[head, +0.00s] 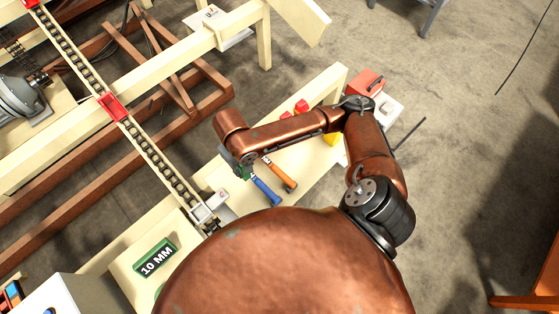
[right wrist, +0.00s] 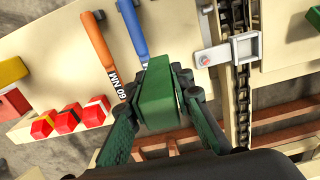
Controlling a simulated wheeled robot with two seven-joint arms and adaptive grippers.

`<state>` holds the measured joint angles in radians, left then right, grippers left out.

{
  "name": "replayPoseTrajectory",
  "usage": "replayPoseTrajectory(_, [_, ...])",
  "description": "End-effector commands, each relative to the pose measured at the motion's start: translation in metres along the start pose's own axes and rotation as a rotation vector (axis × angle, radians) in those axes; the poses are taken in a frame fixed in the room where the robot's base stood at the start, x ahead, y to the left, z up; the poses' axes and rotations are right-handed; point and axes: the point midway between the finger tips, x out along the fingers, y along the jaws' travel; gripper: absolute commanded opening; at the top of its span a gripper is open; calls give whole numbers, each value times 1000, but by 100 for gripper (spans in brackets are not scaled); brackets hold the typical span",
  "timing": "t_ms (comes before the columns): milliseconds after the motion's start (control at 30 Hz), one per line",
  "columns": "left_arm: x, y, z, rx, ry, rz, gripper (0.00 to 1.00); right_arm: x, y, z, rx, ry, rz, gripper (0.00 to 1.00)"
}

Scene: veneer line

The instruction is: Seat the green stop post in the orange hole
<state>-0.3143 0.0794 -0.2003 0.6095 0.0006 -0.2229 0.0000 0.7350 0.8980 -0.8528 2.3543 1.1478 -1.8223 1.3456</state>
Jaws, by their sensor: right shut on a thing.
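My right gripper (right wrist: 158,95) is shut on the green stop post (right wrist: 156,92), a blocky green piece held between the fingertips in the right wrist view. In the head view the right gripper (head: 238,166) is above the cream bench, left of the tool handles, and the post is hard to tell from it. A grey metal bracket (right wrist: 214,55) beside the chain has a small reddish-orange mark on its near end, possibly the orange hole. The bracket also shows in the head view (head: 205,209). The post is apart from it. My left gripper is not in view.
A blue-handled tool (head: 265,191) and an orange-handled tool (head: 279,174) lie close to the gripper. Several red blocks (right wrist: 67,119) sit along the bench edge. The chain (head: 150,152) runs past the bracket. A green "10 MM" sign (head: 156,257) lies nearer.

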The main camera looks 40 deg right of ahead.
Motion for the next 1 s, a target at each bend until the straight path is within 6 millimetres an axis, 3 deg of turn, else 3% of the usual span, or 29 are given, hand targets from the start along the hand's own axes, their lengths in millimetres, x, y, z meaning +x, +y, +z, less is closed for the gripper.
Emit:
replayPoseTrajectory(33, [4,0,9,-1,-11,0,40,13,15,5,1,-5,1,0])
replayPoseTrajectory(167, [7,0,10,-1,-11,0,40,29,39,10,-16,-2,1,0])
replayPoseTrajectory(400, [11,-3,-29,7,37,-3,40,42,61,14,-34,2,1,0])
replayPoseTrajectory(500, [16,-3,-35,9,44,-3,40,50,76,11,-32,1,4,0])
replayPoseTrajectory(833, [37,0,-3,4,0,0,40,85,149,-10,-32,0,5,0])
replayPoseTrajectory(1000, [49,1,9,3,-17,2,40,117,170,-17,-34,-2,1,0])
